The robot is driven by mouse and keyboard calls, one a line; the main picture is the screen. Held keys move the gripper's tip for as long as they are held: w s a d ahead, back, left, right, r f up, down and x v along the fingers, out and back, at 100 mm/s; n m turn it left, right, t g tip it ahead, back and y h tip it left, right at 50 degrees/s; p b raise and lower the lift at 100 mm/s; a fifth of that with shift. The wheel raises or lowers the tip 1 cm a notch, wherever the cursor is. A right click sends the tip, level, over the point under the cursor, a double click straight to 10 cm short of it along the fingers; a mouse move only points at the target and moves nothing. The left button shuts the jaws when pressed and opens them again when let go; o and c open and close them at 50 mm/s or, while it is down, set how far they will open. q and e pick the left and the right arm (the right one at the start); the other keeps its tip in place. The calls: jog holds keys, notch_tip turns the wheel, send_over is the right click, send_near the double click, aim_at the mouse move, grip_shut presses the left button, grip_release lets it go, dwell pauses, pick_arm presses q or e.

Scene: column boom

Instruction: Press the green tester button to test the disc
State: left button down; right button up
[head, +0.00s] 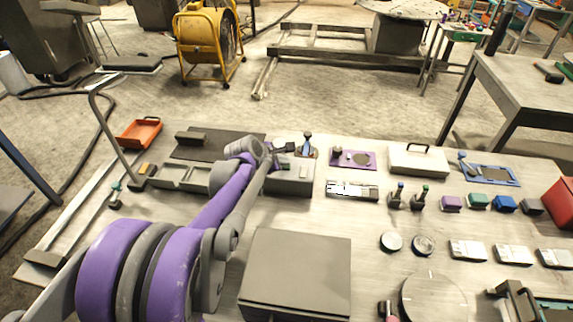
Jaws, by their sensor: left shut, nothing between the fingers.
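My left arm, purple and grey, reaches in from the lower left. Its gripper (283,149) is shut and empty, over the back of a grey box-shaped unit (290,182) that may be the tester. I cannot tell whether the gripper touches anything. Two small round discs, a pale one (391,241) and a grey one (424,245), lie on the bench to the right. I cannot tell which disc the task means. My right gripper is not in view.
A large grey box (297,272) stands at the front of the bench (370,222). A purple plate (353,159), a white lidded case (418,160) and several small coloured blocks stand to the right. An orange tray (139,133) is at the back left.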

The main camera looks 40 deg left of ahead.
aim_at(284, 168)
pick_arm(q)
jog(key=shift+r+p, duration=0.35)
jog(key=shift+r, duration=0.45)
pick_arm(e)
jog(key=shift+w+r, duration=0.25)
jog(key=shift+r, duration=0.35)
pick_arm(q)
jog(key=shift+r, duration=0.1)
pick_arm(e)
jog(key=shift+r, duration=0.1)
pick_arm(q)
jog(key=shift+r+p, duration=1.4)
jog(key=shift+r, duration=1.05)
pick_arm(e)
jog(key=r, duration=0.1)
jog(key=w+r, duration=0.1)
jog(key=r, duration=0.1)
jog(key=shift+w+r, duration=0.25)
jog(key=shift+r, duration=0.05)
pick_arm(q)
jog(key=shift+f, duration=0.1)
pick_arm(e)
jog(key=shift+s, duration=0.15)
